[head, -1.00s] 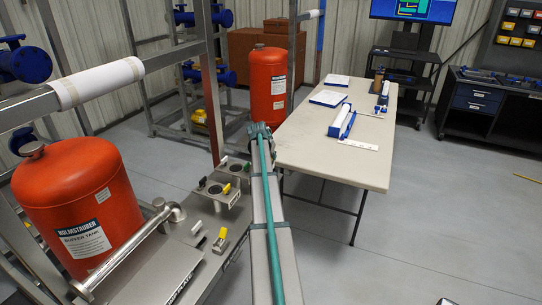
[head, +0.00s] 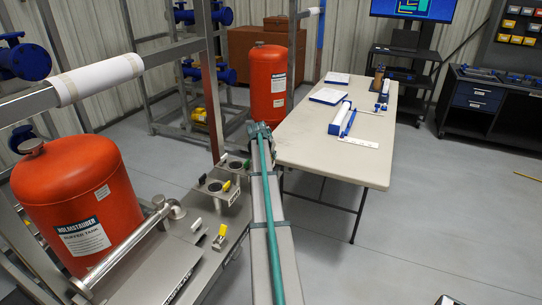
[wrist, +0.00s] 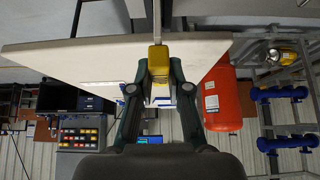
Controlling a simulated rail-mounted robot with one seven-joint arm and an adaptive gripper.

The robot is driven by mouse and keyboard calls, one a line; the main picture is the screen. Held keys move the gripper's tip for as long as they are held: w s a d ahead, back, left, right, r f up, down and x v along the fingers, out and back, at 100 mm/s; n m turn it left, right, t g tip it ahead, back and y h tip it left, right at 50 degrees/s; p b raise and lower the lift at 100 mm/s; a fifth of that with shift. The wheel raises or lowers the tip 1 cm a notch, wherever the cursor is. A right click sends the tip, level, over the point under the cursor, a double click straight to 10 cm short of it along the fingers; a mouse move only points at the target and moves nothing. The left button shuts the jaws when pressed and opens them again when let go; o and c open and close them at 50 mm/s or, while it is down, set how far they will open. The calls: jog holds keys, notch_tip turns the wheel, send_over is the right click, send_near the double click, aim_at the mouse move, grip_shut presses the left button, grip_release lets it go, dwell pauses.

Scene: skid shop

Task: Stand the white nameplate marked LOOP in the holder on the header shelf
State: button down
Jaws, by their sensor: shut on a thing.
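My gripper (wrist: 158,66) is shut on a small yellow block, which shows between the fingertips in the wrist view (wrist: 158,58). I cannot read any LOOP marking on it, nor tell whether a white plate is joined to it. In the head view my gripper (head: 258,130) is at the far end of my arm, by the near left corner of the table; the arm hides what it holds. I cannot make out the nameplate, its holder or the header shelf for certain.
The table (head: 300,150) bears a white roll (head: 339,118), a blue bar and papers. Red tanks stand at left (head: 75,205) and behind (head: 268,85).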

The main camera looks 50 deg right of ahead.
jog(key=shift+f, duration=0.25)
jog(key=shift+f+b, duration=0.35)
jog(key=shift+f+b, duration=0.3)
jog(key=shift+f, duration=0.05)
dwell(0.4)
jog(key=c, duration=1)
grip_release()
jog(key=shift+c, duration=0.2)
jog(key=shift+c, duration=0.6)
